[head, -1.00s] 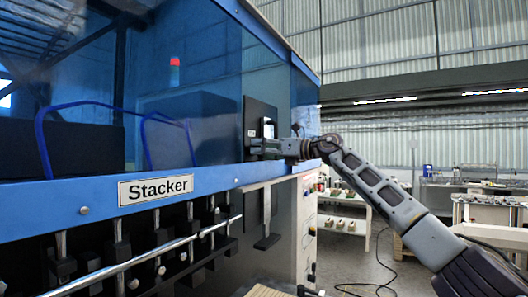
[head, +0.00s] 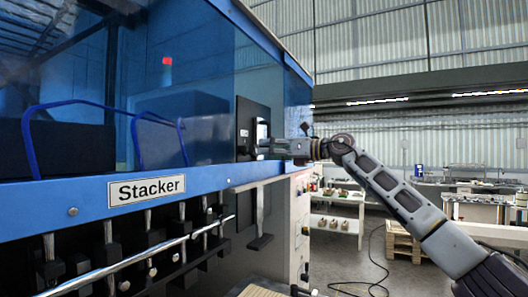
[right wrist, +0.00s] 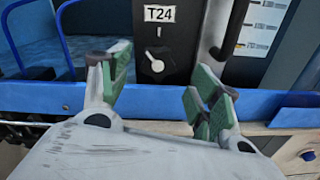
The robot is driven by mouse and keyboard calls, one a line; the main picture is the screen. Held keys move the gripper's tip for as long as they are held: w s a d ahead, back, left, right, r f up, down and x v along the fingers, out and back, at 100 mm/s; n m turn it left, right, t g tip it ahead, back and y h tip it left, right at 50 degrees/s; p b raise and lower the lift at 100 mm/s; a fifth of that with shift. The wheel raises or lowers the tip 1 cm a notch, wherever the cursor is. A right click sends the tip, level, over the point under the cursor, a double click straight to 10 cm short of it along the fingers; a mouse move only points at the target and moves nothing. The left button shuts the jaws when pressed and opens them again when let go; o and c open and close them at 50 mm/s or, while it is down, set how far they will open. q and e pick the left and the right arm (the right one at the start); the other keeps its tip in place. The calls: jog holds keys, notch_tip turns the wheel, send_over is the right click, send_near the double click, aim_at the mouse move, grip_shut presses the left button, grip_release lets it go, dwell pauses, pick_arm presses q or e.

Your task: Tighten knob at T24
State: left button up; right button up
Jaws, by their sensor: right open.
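The T24 label (right wrist: 160,14) is at the top of a black panel (right wrist: 142,38) in the right wrist view. Below it are a small slot and a round, silvery knob (right wrist: 154,64) with a short pointer-like part. My right gripper (right wrist: 160,72) is open, with green-padded fingers to the left and right of the knob and nothing held. Whether the fingertips reach the knob's depth is unclear. In the head view my right gripper (head: 260,149) is in front of the black panel (head: 246,116) on the blue machine; the knob cannot be made out there. My left gripper is not in view.
The blue machine's Stacker sign (head: 147,190) is left of the panel. A blue ledge (right wrist: 262,104) runs below the panel in the right wrist view. A chrome rail (head: 150,256) and several levers are below. Shelves (head: 335,220) stand behind my right arm.

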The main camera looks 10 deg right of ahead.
jog(key=v, duration=0.7)
jog(key=shift+w, duration=0.1)
jog(key=shift+c, duration=0.5)
